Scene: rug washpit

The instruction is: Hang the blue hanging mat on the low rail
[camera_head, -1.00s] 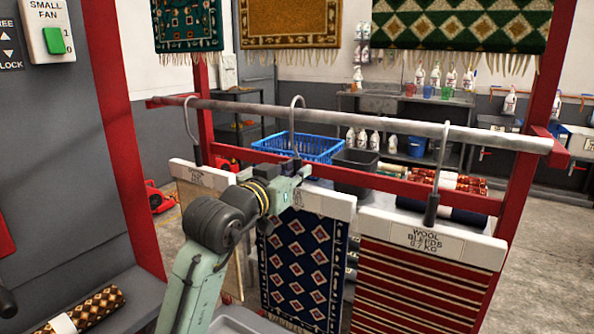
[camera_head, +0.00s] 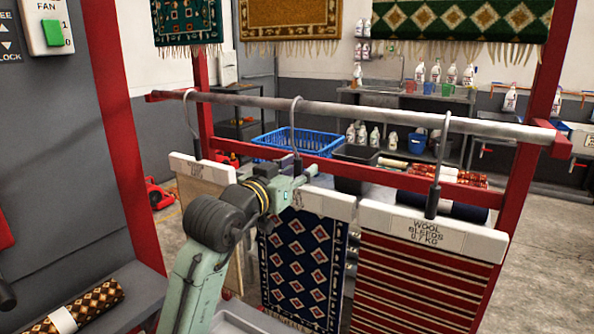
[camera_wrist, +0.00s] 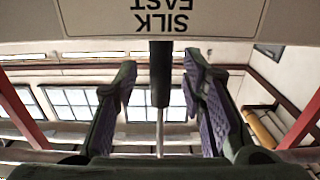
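The blue hanging mat (camera_head: 300,268), with cream and red diamonds, hangs upright below a white header bar (camera_head: 332,204). Its hook (camera_head: 297,122) appears to loop over the low grey rail (camera_head: 390,118), between two other hung mats. My gripper (camera_head: 297,170) is at the hook's dark stem, just above the header bar. In the wrist view the two fingers (camera_wrist: 160,100) stand on either side of the stem (camera_wrist: 161,72), with a gap on both sides. The header label (camera_wrist: 165,12) reads "SILK FAST" upside down. My arm hides part of the header's left side.
A red-striped mat (camera_head: 420,285) labelled "WOOL BLEEDS" hangs close on the right. A pale mat (camera_head: 208,195) hangs on the left. A red post (camera_head: 115,140) and grey wall panel flank the left. A blue basket (camera_head: 305,142) stands behind the rail.

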